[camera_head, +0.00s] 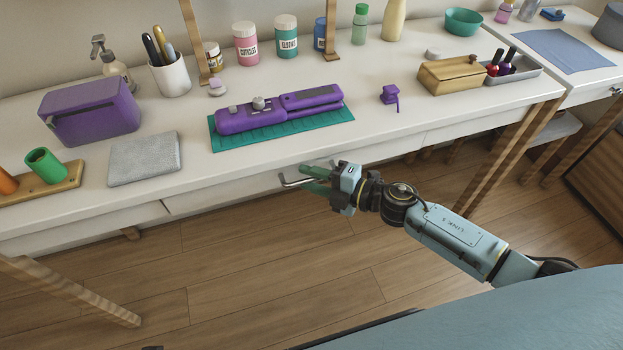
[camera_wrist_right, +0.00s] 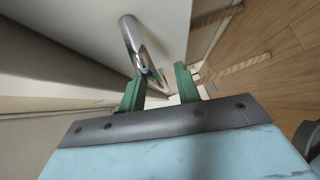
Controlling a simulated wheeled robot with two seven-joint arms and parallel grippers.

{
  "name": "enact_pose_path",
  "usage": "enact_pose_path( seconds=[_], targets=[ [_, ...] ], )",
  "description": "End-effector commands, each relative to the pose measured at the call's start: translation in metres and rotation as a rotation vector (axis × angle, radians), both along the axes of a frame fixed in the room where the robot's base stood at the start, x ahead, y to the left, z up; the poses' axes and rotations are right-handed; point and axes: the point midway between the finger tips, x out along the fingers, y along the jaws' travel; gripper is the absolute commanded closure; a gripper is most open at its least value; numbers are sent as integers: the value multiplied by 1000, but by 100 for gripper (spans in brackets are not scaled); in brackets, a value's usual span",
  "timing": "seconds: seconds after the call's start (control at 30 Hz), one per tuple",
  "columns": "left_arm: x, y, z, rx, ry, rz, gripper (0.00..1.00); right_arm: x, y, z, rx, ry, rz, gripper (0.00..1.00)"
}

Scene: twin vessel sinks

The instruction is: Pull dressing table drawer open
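The dressing table (camera_head: 400,119) is white and runs across the head view. Its drawer front (camera_head: 225,193) is under the top and looks flush with the table's front. A curved metal handle (camera_head: 293,183) sticks out from it, and the handle also shows in the wrist view (camera_wrist_right: 132,42). My right gripper (camera_head: 308,180) is at the handle. In the wrist view its green fingers (camera_wrist_right: 160,88) are apart, and the handle's near part appears between them, with a gap to the right finger. Contact with the handle cannot be told. My left gripper is out of view.
On the tabletop stand a purple hair straightener (camera_head: 265,112) on a teal mat, a purple box (camera_head: 92,112), a grey cloth (camera_head: 143,158) and a wooden box (camera_head: 450,76). Table legs (camera_head: 510,155) stand at the right. The wooden floor (camera_head: 250,270) in front is clear.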

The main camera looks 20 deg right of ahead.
Motion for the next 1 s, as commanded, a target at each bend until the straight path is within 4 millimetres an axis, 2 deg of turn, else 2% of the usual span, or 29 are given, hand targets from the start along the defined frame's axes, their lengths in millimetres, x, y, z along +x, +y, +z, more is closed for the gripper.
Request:
enact_pose_path(
  seconds=[0.27, 0.53, 0.87, 1.0],
  targets=[
    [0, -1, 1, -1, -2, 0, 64, 1, 2, 0, 1, 1, 1, 67],
    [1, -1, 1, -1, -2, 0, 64, 1, 2, 0, 1, 1, 1, 100],
    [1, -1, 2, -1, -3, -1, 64, 0, 2, 0, 1, 1, 2, 100],
    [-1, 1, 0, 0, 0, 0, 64, -6, 8, 0, 1, 1, 15, 100]
  ],
)
